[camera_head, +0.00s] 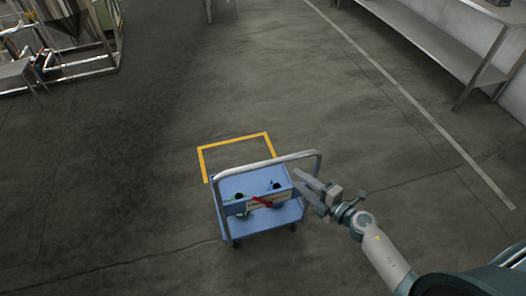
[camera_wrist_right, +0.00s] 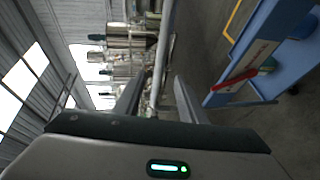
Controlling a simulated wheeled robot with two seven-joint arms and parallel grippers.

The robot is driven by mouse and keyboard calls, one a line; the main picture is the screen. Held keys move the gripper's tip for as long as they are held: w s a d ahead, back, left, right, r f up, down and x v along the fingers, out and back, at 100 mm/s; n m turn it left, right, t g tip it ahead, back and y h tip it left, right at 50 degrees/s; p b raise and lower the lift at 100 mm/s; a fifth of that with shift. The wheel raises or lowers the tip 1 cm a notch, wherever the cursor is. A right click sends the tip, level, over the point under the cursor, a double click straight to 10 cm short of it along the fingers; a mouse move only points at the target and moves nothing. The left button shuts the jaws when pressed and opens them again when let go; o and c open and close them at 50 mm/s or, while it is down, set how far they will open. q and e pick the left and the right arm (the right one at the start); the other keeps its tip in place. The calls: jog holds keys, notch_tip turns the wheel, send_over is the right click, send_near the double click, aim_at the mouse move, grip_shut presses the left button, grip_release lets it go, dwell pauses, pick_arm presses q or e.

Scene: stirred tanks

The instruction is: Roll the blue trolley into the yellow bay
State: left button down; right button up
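The blue trolley (camera_head: 232,218) stands on the floor, with a grey tubular handle (camera_head: 270,161) and a blue upper tray holding a red-handled item (camera_head: 262,201). The yellow bay (camera_head: 235,139) is a floor outline just beyond the trolley; the trolley hides its near part. My right gripper (camera_head: 300,182) is at the right end of the handle. In the right wrist view, the handle bar (camera_wrist_right: 162,50) runs between its two parted fingers (camera_wrist_right: 158,98), with gaps visible on both sides. The trolley's blue side (camera_wrist_right: 265,45) shows at right there. My left gripper is out of view.
A steel bench (camera_head: 440,50) stands along the right, behind a pale floor line (camera_head: 400,88). Tank equipment on a metal frame (camera_head: 85,60) is at the upper left. The floor around and beyond the bay is clear.

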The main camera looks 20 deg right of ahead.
jog(key=x, duration=1.7)
jog(key=shift+w+f+p, duration=0.2)
jog(key=shift+f+p, duration=0.05)
jog(key=shift+p, duration=0.05)
grip_shut()
